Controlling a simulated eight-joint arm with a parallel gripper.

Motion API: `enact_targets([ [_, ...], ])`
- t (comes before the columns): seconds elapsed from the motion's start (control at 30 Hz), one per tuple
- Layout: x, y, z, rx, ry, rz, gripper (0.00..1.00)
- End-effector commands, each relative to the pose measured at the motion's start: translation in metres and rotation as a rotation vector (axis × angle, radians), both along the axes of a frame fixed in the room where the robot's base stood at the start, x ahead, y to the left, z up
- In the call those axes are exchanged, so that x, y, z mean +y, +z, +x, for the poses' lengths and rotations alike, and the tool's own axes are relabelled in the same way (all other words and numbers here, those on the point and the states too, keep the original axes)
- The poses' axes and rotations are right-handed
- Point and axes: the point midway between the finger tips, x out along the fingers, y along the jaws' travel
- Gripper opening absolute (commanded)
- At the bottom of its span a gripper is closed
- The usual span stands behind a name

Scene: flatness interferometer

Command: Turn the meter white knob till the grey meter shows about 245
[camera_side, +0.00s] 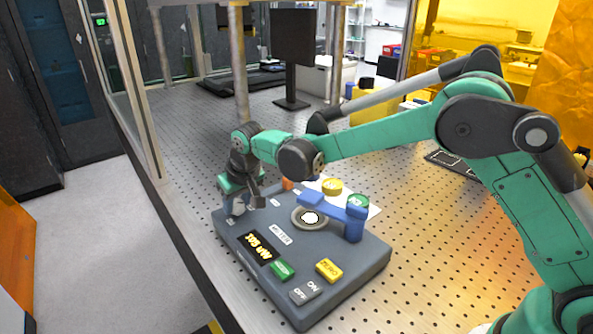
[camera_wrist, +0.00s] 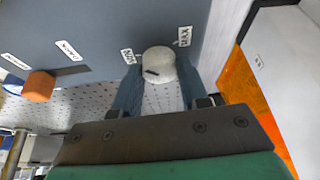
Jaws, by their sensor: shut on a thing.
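The grey meter (camera_side: 232,250) is a low box on the perforated table. Its dark display (camera_side: 258,246) shows yellow digits, too small and slanted to read surely. In the wrist view the meter's white knob (camera_wrist: 158,60) stands between my two blue finger pads, with MIN and MAX labels either side. Its short black mark is on the side toward my gripper, slightly left. My gripper (camera_wrist: 160,88) is shut on the knob. In the side view my gripper (camera_side: 242,203) is at the box's far left corner and hides the knob.
An orange knob (camera_wrist: 39,86) is left of the white knob. Yellow (camera_side: 332,186) and green (camera_side: 357,201) pieces sit behind.

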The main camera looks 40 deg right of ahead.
Motion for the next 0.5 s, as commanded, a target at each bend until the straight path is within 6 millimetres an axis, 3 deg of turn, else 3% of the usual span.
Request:
enact_targets([
  [0.27, 0.0004, 0.0002, 0.0001, 0.000, -0.051, -0.001, 0.00],
  [0.5, 0.0013, 0.0001, 0.0006, 0.000, -0.201, -0.002, 0.00],
])
